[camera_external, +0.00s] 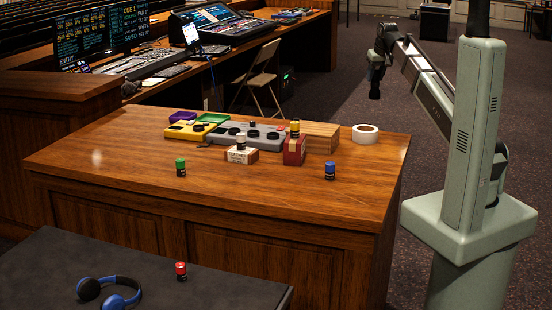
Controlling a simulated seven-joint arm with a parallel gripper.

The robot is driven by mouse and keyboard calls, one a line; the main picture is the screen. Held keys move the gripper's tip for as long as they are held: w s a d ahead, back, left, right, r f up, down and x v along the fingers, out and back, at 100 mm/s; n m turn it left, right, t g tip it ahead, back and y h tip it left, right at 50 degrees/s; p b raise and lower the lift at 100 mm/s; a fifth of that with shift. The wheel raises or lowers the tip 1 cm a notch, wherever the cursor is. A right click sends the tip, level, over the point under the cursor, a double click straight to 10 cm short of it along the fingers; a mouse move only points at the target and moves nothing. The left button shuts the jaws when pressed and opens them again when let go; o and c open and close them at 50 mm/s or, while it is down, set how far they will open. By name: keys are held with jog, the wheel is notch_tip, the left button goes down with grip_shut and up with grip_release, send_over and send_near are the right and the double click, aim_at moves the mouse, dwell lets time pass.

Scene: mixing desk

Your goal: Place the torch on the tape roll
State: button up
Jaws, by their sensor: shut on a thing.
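The white tape roll (365,133) lies flat on the wooden desk near its back right corner, with its top clear. My gripper (375,80) is up in the air above and beyond the tape roll in the picture, well apart from it. It is shut on a small black thing, which looks like the torch (374,94), hanging below the jaws. The gripper and torch are dark and small here, so the exact grip is hard to see.
The desk's front is mostly clear. A folding chair (262,78) stands behind.

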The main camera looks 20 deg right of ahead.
aim_at(376, 99)
jog(key=shift+f, duration=6.3)
jog(key=shift+f, duration=0.1)
jog(key=o, duration=1.2)
jog(key=v, duration=1.2)
